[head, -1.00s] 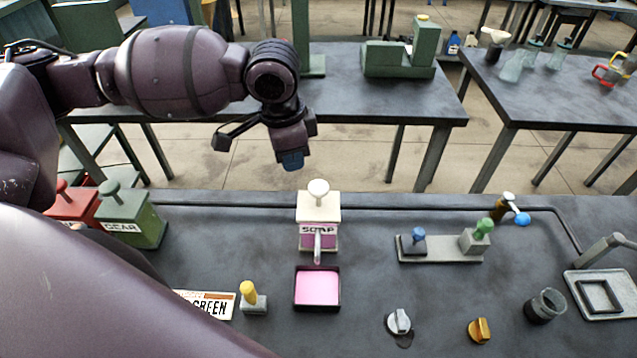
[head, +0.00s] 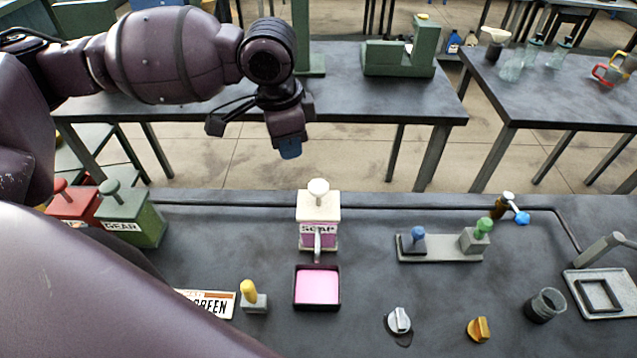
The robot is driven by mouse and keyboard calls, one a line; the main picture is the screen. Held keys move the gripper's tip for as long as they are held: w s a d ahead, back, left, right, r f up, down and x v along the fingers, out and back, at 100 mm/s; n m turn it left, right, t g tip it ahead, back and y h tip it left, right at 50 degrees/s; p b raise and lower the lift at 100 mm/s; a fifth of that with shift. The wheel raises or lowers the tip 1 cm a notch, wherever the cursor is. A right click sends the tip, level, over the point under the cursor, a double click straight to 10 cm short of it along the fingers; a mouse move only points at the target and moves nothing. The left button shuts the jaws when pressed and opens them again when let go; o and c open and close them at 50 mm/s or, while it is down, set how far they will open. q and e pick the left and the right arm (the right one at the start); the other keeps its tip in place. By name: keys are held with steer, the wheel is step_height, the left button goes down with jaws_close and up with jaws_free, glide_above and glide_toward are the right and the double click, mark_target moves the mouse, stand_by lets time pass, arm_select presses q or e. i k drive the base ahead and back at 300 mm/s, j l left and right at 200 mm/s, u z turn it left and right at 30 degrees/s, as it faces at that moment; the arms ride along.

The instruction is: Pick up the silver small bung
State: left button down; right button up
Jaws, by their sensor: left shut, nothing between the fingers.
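The silver small bung (head: 399,320) lies on the near workbench (head: 330,340) at the lower right of centre, on a dark wet-looking patch. My left gripper (head: 290,152) is raised at the upper middle, beyond the bench's far edge and above the soap dispenser in the picture. It points down with its blue tips shut and empty, well apart from the bung. My right gripper is not in view.
A soap dispenser (head: 318,212) stands behind a pink tray (head: 317,288). A gold bung (head: 480,329) and a dark cup (head: 545,305) are right of the silver bung. Bare bench surrounds the silver bung.

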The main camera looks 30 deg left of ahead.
mark_target(398, 322)
steer(key=k, duration=1)
